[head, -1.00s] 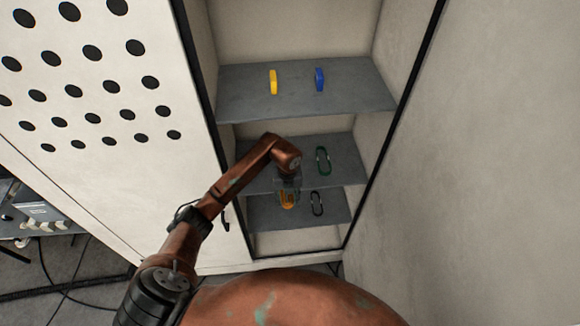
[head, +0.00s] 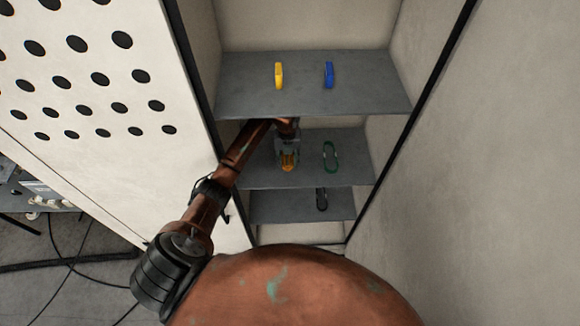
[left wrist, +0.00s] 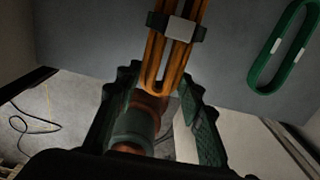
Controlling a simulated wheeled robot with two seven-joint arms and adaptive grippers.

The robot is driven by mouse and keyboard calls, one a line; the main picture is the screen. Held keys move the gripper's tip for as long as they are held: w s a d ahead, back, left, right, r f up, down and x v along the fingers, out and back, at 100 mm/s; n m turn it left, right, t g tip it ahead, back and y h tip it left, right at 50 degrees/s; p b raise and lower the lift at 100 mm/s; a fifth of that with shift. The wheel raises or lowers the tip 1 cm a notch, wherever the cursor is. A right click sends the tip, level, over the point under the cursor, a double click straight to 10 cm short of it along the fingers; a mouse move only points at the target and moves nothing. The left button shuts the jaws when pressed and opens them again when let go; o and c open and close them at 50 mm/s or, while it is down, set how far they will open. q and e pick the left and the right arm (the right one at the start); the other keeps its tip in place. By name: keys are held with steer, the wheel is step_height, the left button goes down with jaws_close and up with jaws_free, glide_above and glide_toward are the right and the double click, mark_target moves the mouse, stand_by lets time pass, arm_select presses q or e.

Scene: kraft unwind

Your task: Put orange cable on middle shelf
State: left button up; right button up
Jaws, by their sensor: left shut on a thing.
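The orange cable (head: 288,161) is a looped bundle. In the left wrist view the orange cable (left wrist: 166,62) has a black band with a white label around it. My left gripper (head: 287,147) is shut on it, with its fingers (left wrist: 160,108) on both sides of the loop's near end. In the head view the cable shows against the left part of the middle shelf (head: 258,174). I cannot tell whether it touches the shelf. A green cable loop (head: 331,157) lies on that shelf to the right, also seen in the left wrist view (left wrist: 262,78). My right gripper is not in view.
The top shelf (head: 370,97), above my gripper, bears a yellow item (head: 279,75) and a blue item (head: 329,74). A black loop (head: 321,199) is on the bottom shelf (head: 285,207). Cabinet side walls and a perforated white door (head: 95,75) bound the space.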

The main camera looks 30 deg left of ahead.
arm_select(q)
steer(key=shift+s+f, duration=0.15)
steer(key=shift+f, duration=0.65)
step_height(320, 180, down, 4)
steer(key=shift+d+r+b, duration=0.1)
steer(key=shift+b, duration=0.7)
steer(key=shift+w, duration=0.2)
steer(key=o, duration=1.2)
steer(key=shift+a, duration=0.2)
steer(key=shift+c, duration=0.2)
